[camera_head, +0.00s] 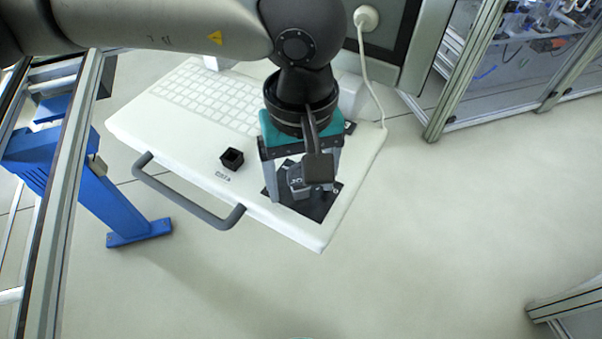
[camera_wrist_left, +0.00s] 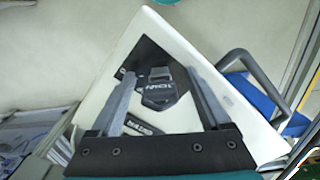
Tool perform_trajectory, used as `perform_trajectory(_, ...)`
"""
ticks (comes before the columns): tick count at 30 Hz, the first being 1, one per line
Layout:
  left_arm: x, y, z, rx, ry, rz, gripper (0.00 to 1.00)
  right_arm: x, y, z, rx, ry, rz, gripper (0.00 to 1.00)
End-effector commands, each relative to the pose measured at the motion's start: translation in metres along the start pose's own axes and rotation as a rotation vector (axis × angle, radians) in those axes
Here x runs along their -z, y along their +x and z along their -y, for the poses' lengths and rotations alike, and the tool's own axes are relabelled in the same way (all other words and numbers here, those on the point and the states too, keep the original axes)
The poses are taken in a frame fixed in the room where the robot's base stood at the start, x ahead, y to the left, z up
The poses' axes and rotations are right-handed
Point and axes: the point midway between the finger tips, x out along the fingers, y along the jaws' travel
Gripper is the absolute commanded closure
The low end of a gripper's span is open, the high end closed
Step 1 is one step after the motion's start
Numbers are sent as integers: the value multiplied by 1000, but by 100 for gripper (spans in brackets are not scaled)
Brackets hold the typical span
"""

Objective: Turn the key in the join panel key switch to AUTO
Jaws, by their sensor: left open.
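The white operator panel (camera_head: 215,130) fills the middle of the head view. A black plate (camera_head: 325,207) with the key switch sits near its front right corner. The grey key (camera_head: 296,186) stands on this plate, partly hidden by my wrist. In the left wrist view the dark key (camera_wrist_left: 158,93) lies between my fingers on the black plate (camera_wrist_left: 150,55). My left gripper (camera_head: 302,186) is over the plate with its fingers apart on either side of the key. The left wrist view shows the open fingers (camera_wrist_left: 161,78) with gaps to the key. My right gripper is not in view.
The panel carries a keyboard (camera_head: 210,95), a small black square part (camera_head: 232,158) and a grey handle (camera_head: 185,198) along its front. A white cable (camera_head: 368,75) runs down behind it. A blue stand (camera_head: 120,205) is at left.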

Motion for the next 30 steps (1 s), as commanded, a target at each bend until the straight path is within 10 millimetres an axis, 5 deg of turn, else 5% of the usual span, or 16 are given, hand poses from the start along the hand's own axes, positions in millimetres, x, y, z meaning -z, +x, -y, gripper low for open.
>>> perform_trajectory(8,0,2,0,0,0,0,21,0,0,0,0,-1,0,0)
perform_trajectory(30,0,1,0,1,0,0,100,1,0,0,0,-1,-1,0)
